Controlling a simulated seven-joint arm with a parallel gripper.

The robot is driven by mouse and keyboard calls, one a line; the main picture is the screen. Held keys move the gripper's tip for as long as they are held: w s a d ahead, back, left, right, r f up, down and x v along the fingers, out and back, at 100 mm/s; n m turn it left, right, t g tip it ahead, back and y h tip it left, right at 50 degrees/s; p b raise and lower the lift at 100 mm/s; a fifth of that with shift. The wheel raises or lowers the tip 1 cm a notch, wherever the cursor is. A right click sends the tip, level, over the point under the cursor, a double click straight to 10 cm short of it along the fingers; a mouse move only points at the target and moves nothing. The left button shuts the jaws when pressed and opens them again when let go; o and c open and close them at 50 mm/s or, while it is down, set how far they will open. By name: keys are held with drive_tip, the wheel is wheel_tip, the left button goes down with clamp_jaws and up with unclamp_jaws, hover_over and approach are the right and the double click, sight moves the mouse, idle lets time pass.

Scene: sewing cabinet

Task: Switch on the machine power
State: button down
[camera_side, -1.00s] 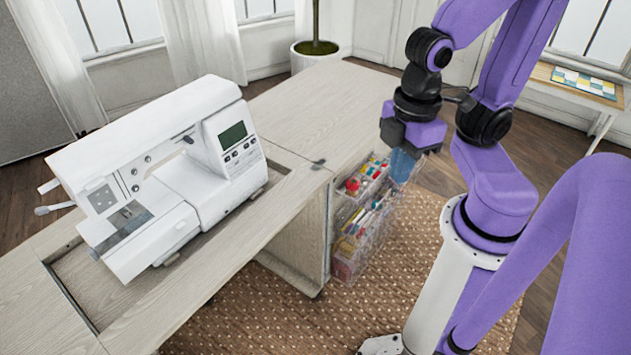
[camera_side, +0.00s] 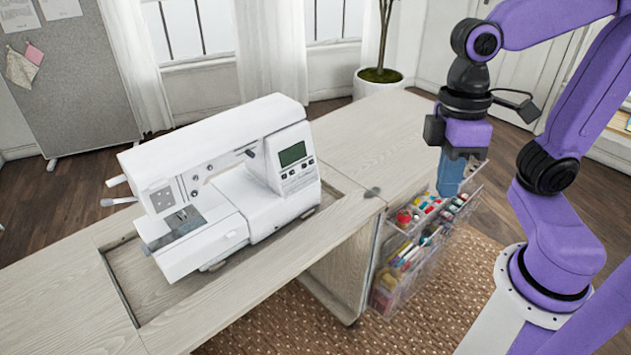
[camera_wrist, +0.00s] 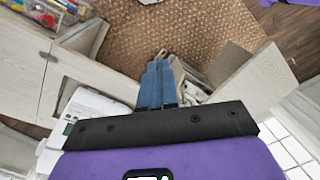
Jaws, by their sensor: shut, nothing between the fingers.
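The white sewing machine (camera_side: 230,185) stands upright in the recess of the wooden cabinet top. Its screen (camera_side: 292,154) and a few buttons face the camera; I cannot make out a power switch. In the wrist view part of the machine (camera_wrist: 92,106) shows at the lower left. My gripper (camera_side: 449,190) points down with its blue fingers together and empty. It hangs to the right of the machine, apart from it, beyond the cabinet's right edge and over or beside the clear organizer. The fingers (camera_wrist: 158,66) also show in the wrist view.
The clear organizer (camera_side: 400,268) with sewing supplies hangs at the cabinet's (camera_side: 340,272) right side. The tabletop (camera_side: 365,140) right of the machine is bare. A patterned rug (camera_side: 450,310) lies below. A potted plant (camera_side: 380,78) stands behind.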

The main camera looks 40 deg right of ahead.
drive_tip(key=w+r+m+y, duration=0.1)
drive_tip(key=w+m+y, duration=0.7)
drive_tip(key=w+m, duration=1.35)
drive_tip(key=w+d+f+m+t+y, duration=0.25)
drive_tip(key=w+d+m+t, duration=0.55)
drive_tip(key=w+d, duration=1.55)
drive_tip(key=shift+t+y, duration=0.25)
drive_tip(key=shift+t, duration=0.65)
drive_tip(key=f, duration=1)
drive_tip(key=s+d+f, duration=0.1)
drive_tip(key=f, duration=0.9)
drive_tip(key=d+f, duration=0.1)
drive_tip(key=f, duration=0.9)
drive_tip(key=shift+s+f, duration=0.15)
drive_tip(key=shift+s, duration=0.05)
drive_tip(key=shift+f, duration=0.5)
drive_tip(key=shift+a, duration=0.1)
